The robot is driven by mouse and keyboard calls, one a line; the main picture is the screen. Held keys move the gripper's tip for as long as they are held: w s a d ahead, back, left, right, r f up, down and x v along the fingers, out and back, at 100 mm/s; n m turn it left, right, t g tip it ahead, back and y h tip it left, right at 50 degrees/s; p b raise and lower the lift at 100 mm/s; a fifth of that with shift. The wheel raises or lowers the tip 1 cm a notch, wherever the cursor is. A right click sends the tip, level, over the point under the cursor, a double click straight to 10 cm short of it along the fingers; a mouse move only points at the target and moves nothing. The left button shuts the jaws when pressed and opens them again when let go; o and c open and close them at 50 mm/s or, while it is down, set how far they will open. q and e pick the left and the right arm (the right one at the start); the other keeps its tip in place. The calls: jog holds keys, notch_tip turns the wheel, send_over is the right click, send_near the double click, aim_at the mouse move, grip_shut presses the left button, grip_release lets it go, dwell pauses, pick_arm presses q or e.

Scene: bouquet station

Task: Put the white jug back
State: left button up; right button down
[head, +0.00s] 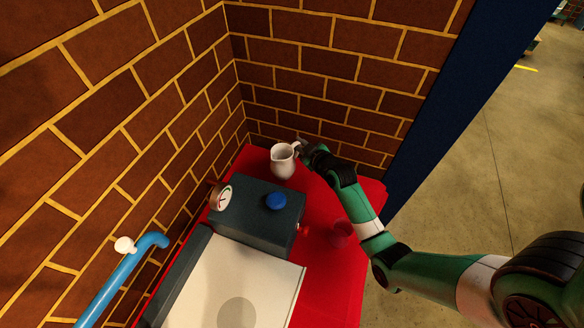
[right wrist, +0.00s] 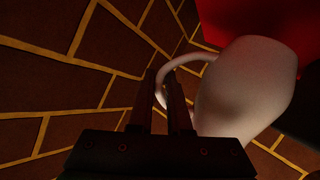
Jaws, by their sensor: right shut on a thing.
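The white jug (head: 283,161) is upright at the back of the red table (head: 318,262), near the brick corner. My right gripper (head: 301,146) reaches it from the right and is shut on its handle. In the right wrist view the jug's body (right wrist: 245,85) is large at the right, and its curved handle runs to the fingers (right wrist: 172,95). I cannot tell whether the jug's base touches the table. My left gripper is not in view.
A dark grey box (head: 258,215) with a blue knob (head: 276,200) and a round gauge (head: 222,198) stands in front of the jug. A red cup-like object (head: 340,234) is on the table's right part. Brick walls (head: 320,90) close off the back and left.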

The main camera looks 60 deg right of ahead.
notch_tip(320, 180, down, 2)
jog(key=shift+f, duration=0.25)
notch_tip(320, 180, down, 4)
jog(key=shift+r+b, duration=0.1)
jog(key=shift+b, duration=1.1)
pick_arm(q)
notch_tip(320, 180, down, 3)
pick_arm(e)
jog(key=shift+w, duration=0.1)
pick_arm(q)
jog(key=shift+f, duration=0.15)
pick_arm(e)
jog(key=c, duration=0.9)
grip_release()
jog(key=shift+o, duration=0.2)
